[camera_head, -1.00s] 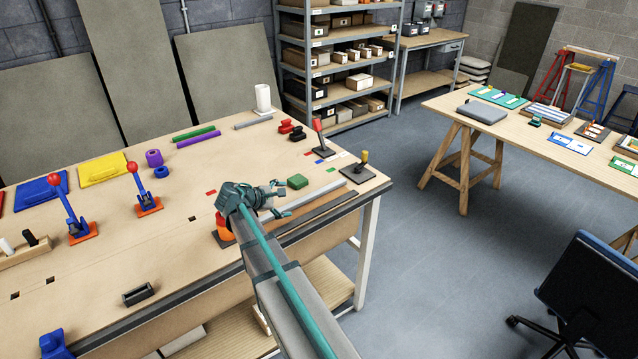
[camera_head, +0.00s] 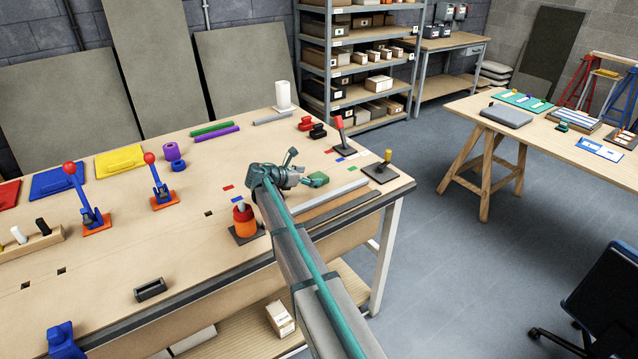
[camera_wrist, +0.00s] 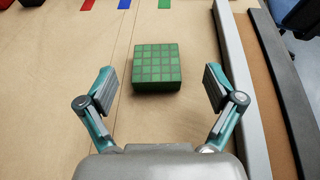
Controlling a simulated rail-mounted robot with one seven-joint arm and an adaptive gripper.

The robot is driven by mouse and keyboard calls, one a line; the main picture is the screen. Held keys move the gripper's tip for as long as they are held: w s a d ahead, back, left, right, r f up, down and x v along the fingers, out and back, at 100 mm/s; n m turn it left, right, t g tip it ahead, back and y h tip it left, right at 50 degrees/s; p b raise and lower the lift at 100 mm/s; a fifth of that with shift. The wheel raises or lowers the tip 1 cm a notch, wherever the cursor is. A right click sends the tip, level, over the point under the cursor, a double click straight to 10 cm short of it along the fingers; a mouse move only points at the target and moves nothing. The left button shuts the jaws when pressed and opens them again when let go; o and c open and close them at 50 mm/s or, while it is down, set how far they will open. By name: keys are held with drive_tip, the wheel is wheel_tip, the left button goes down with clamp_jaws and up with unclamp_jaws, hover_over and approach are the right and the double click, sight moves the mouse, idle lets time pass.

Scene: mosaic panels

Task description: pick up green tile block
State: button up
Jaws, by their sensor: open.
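The green tile block (camera_head: 318,179) lies on the workbench top (camera_head: 345,222), near its right end. In the wrist view the green tile block (camera_wrist: 157,66) is a square block with a gridded top, centred ahead of my gripper. My gripper (camera_head: 298,172) is just to the left of the block in the head view. In the wrist view my gripper (camera_wrist: 159,88) is open and empty, with one finger on each side and the block slightly beyond the fingertips. The fingers appear apart from the block.
A grey metal bar (camera_wrist: 232,65) runs along the right of the block. A yellow-knobbed post (camera_head: 385,163) and a red-handled lever (camera_head: 340,132) stand behind. Bare wood lies left of the block.

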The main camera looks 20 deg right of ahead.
sight(321, 175)
drive_tip(key=x, duration=0.1)
drive_tip(key=b+x, duration=0.1)
drive_tip(key=x, duration=0.1)
drive_tip(key=b+x, duration=0.1)
drive_tip(key=x, duration=0.1)
drive_tip(key=shift+w+a+f, duration=0.1)
drive_tip(key=shift+w+f, duration=0.15)
drive_tip(key=shift+w, duration=0.05)
drive_tip(key=shift+d, duration=0.25)
drive_tip(key=c, duration=1.4)
drive_tip(key=shift+r+b, duration=0.1)
drive_tip(key=shift+b, duration=0.2)
